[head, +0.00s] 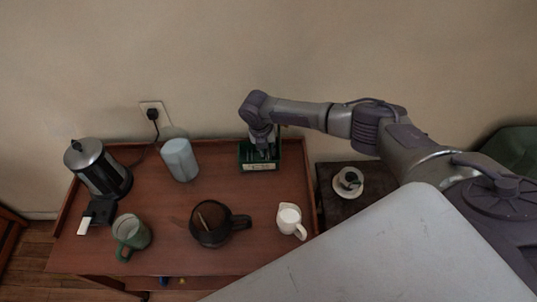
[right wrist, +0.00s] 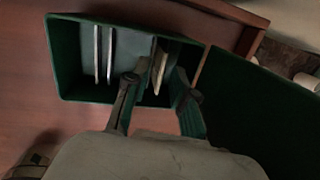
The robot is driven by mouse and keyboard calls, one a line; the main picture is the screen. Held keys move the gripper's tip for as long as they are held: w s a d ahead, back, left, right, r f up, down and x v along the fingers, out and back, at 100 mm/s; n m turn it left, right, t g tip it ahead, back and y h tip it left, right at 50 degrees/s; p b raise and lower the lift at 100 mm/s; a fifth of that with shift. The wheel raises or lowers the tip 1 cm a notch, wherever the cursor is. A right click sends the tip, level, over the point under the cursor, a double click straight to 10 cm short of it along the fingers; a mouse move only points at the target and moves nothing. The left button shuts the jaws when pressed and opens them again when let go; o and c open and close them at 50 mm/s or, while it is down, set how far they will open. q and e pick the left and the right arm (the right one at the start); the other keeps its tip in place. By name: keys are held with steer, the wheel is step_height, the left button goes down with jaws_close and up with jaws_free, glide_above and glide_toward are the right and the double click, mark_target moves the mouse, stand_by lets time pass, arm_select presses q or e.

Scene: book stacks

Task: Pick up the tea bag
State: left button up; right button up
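The green tea box (head: 243,163) stands at the back right of the wooden tabletop. In the right wrist view the box (right wrist: 65,60) is open at the top, with a few thin, pale tea bags standing on edge in it. One tea bag (right wrist: 158,68) stands between the two fingers of my right gripper (right wrist: 154,80). The fingers are apart, reaching into the box, with a gap visible beside the bag. In the head view my right gripper (head: 263,151) points down into the box and hides part of its inside. My left gripper is not in view.
A steel kettle (head: 99,168), a pale blue canister (head: 180,160), a green mug (head: 131,233), a dark teapot (head: 209,225) and a white jug (head: 289,219) stand on the table. A cup (head: 350,179) sits on a dark side stand. A dark green panel (right wrist: 260,110) adjoins the box.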

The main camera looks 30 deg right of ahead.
steer(key=shift+d+f, duration=0.1)
steer(key=shift+f, duration=0.4)
jaws_close()
